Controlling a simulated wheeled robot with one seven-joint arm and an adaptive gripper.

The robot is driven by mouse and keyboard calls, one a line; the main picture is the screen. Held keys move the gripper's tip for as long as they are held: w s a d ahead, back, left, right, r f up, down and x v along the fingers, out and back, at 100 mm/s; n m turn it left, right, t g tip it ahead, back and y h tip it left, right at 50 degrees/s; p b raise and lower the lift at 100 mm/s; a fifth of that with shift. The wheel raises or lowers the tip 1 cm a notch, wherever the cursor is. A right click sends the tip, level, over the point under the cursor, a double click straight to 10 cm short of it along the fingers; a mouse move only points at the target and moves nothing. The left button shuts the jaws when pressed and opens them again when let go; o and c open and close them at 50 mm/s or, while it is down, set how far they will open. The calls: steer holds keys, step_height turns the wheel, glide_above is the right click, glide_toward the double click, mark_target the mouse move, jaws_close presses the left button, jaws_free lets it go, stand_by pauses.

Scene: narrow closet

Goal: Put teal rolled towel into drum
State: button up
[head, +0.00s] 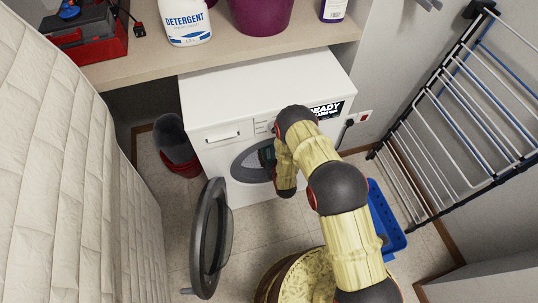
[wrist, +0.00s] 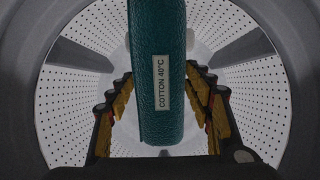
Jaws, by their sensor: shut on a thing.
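The teal rolled towel (wrist: 157,60) hangs across the middle of the wrist view, long side upright, with a "COTTON 40°C" label on it. My gripper (wrist: 160,95) is shut on it, one finger on each side. The drum (wrist: 75,100), with light perforated walls and grey paddles, surrounds the towel and fingers in the wrist view. In the head view, my gripper is at the washing machine's round opening (head: 245,168).
The washing machine (head: 215,105) stands under a shelf (head: 150,62). Its round door (head: 210,240) is swung open at the left front. A blue basket (head: 385,215) is right of my arm. A drying rack (head: 460,110) leans right; a padded panel (head: 70,170) bounds the left.

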steer(key=o, duration=1.4)
steer(key=shift+s, duration=0.15)
steer(key=s+d+r+p, duration=0.1)
steer(key=s, duration=0.5)
steer(key=s+d+r+p, duration=0.1)
steer(key=s+d+p, duration=0.1)
steer(key=s, duration=0.4)
steer(key=s+d+r+p, duration=0.1)
steer(key=s+d+p, duration=0.1)
steer(key=s, duration=0.5)
steer(key=shift+d, duration=0.2)
